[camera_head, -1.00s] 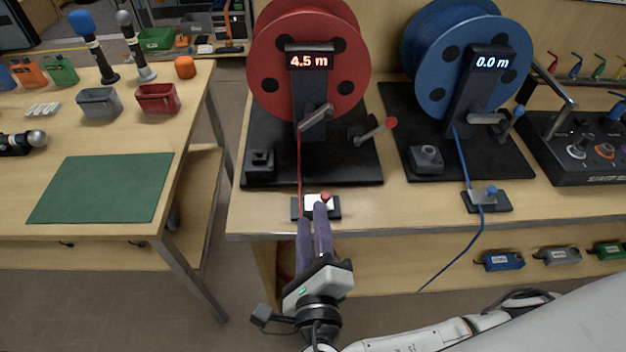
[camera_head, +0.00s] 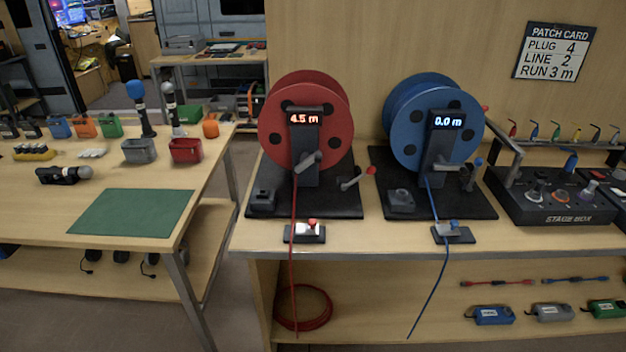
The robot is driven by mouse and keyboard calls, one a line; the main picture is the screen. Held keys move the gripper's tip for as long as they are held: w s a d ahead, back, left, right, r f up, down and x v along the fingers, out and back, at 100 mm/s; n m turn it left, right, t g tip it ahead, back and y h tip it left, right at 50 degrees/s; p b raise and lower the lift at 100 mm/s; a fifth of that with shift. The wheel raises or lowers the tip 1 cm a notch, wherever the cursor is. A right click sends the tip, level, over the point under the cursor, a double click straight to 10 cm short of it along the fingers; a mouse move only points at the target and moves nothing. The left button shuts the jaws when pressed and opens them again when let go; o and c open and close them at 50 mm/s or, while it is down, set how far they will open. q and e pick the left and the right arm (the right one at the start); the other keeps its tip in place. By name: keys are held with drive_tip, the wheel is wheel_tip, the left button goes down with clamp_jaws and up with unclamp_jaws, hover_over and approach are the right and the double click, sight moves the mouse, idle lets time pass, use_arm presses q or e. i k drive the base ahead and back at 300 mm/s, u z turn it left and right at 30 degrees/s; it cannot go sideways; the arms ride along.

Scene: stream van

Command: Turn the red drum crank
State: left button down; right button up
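The red drum (camera_head: 335,112) stands on a black base on the bench, and its display reads 4.5 m. Its grey crank (camera_head: 308,161) sits at the front of the drum's post, below the display. A lever with a red knob (camera_head: 370,171) stands to the right of the post on the same base. A red cable (camera_head: 293,212) runs down from the drum, past a small block with a red button (camera_head: 312,223), to a coil (camera_head: 303,307) on the shelf below. Neither of my grippers is in view.
The blue drum (camera_head: 428,112), reading 0.0 m, stands close on the right, with the stage box (camera_head: 556,205) beyond it. A gap separates the bench from the left table with its green mat (camera_head: 132,213). A patch card (camera_head: 553,52) hangs on the wall.

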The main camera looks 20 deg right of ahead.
sight(306, 160)
drive_tip(key=z, duration=0.05)
drive_tip(key=k, duration=0.9)
drive_tip(key=u, duration=0.75)
drive_tip(key=i, duration=1.75)
drive_tip(key=z, duration=1.05)
